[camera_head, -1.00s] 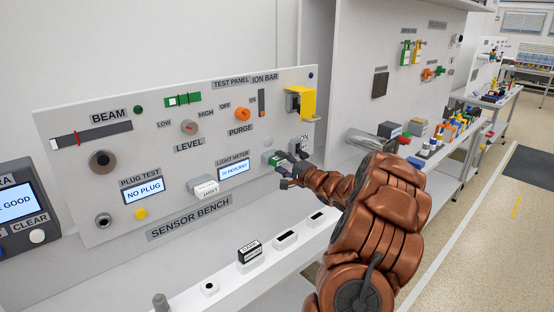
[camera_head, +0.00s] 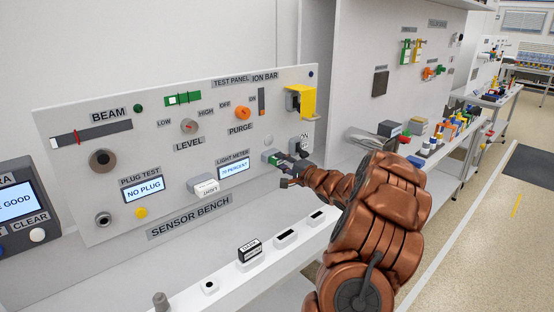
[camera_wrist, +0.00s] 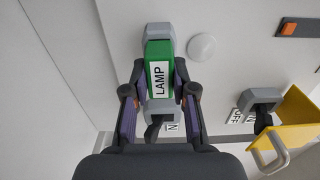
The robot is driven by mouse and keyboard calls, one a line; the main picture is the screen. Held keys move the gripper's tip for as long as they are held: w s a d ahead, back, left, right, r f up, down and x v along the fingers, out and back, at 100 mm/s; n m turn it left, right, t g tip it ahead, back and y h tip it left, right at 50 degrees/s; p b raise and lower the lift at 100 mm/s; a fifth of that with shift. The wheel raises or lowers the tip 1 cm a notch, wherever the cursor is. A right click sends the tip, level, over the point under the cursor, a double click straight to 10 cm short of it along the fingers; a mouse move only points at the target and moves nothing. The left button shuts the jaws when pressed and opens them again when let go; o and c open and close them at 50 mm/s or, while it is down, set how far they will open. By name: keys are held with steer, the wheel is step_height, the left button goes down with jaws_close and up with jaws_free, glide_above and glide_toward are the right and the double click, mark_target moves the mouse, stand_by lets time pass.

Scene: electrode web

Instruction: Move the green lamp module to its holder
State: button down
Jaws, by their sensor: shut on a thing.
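The green lamp module (camera_wrist: 160,72) has a white LAMP label and lies between the fingers of my gripper (camera_wrist: 159,84) in the wrist view. My gripper is shut on it. In the head view my gripper (camera_head: 288,172) is at the lower right of the test panel, with the module (camera_head: 272,158) at its tip, close to the panel face. A grey block (camera_wrist: 159,33) sits at the module's far end. I cannot tell whether it is the holder or part of the module, nor whether the module is seated.
A black switch (camera_wrist: 157,128) with a partly hidden label is just below the module. A round white knob (camera_wrist: 201,47) is close to the module's right. The sensor bench shelf holds a small labelled block (camera_head: 250,251).

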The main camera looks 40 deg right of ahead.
steer(key=shift+s+p, duration=0.7)
steer(key=shift+p, duration=0.2)
stand_by(0.7)
steer(key=s+p, duration=0.2)
steer(key=s, duration=0.1)
steer(key=shift+s+p, duration=0.3)
steer(key=shift+p, duration=0.05)
stand_by(0.4)
steer(key=shift+a, duration=0.1)
